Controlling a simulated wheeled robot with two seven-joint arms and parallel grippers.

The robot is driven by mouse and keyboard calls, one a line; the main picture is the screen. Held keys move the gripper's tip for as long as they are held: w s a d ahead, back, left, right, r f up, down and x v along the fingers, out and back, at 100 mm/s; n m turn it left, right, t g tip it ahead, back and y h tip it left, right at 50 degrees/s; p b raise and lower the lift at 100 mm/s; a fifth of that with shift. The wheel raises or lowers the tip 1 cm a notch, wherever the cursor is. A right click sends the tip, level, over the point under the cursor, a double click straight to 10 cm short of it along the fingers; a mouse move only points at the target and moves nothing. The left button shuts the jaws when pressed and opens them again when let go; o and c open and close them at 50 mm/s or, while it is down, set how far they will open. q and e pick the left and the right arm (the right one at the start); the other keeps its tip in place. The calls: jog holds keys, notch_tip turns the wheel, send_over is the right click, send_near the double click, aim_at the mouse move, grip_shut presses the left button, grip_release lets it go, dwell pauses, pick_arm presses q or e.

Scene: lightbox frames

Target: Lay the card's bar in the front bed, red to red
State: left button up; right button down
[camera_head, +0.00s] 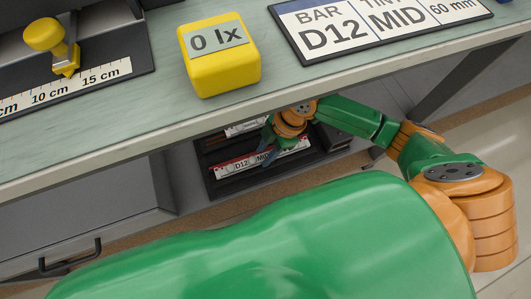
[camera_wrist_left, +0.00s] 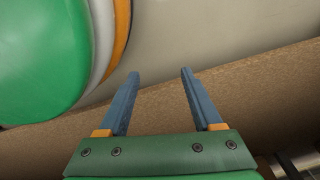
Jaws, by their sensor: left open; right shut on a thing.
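The card (camera_head: 385,24) lies on the table at the top right of the head view and reads BAR D12, tint MID, 60 mm. My right gripper (camera_head: 267,150) is below the table edge, over a dark rack (camera_head: 330,146). It is shut on a bar (camera_head: 236,168) with a white label that reads D12 and has red along it. I cannot tell whether the bar is clear of the rack. My left gripper (camera_wrist_left: 158,74) is open and empty in the left wrist view, above the floor. I cannot make out the front bed.
A second labelled bar (camera_head: 243,128) lies behind in the rack. On the table stand a yellow 0 lx meter (camera_head: 219,56) and a centimetre scale (camera_head: 60,92) with a yellow-knobbed slider (camera_head: 50,42). The table's front edge (camera_head: 150,146) overhangs the rack. My green arm fills the foreground.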

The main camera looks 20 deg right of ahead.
jog(key=shift+f, duration=0.1)
jog(key=c, duration=0.5)
grip_release()
jog(key=p+v, duration=0.3)
jog(key=v, duration=0.4)
jog(key=shift+d+r, duration=0.15)
jog(key=shift+r, duration=0.2)
pick_arm(q)
jog(key=shift+s+r, duration=1)
jog(key=shift+s, duration=0.15)
